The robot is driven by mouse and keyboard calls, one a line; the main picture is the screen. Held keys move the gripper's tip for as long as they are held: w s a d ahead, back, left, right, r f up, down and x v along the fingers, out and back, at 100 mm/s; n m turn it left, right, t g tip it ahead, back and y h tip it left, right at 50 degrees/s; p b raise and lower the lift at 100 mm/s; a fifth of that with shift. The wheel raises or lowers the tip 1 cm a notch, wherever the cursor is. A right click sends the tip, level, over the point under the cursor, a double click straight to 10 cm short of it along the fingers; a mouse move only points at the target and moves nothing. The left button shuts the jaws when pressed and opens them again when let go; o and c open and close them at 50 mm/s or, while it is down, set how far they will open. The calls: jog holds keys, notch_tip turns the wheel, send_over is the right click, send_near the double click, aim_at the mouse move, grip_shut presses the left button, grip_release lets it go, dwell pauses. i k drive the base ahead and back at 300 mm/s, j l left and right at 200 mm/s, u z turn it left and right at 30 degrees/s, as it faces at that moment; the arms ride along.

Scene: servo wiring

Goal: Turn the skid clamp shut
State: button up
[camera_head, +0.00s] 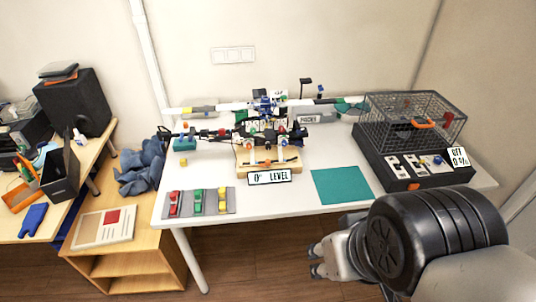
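A model helicopter (262,128) with dark rotor parts stands on a wooden stand (290,168) in the middle of the white table. An orange part (267,162) lies across the front of the stand and may be the skid clamp; it is too small to tell how far it is turned. A sign reading "0° LEVEL" (269,177) is at the stand's front edge. My gripper (314,260) is in front of the table's front edge, well apart from the stand. Its fingertips are apart and nothing shows between them.
A wire cage on a black box (384,168) stands at the table's right, with an "OFF 0%" sign (458,157). A teal mat (342,186) lies bare front right. A grey tray (233,200) with red, green and yellow items is front left. A wooden shelf (120,262) is left.

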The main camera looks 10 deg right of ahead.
aim_at(267, 162)
jog(key=i+j, duration=0.2)
jog(key=j, duration=0.15)
jog(key=i+j+z, duration=0.1)
jog(key=j, duration=0.3)
jog(key=i+j, duration=0.3)
jog(key=i+j+z, duration=0.1)
jog(key=j, duration=0.35)
jog(key=i+j, duration=0.25)
jog(key=j, duration=0.15)
jog(key=i+l, duration=0.1)
jog(key=j+u, duration=0.05)
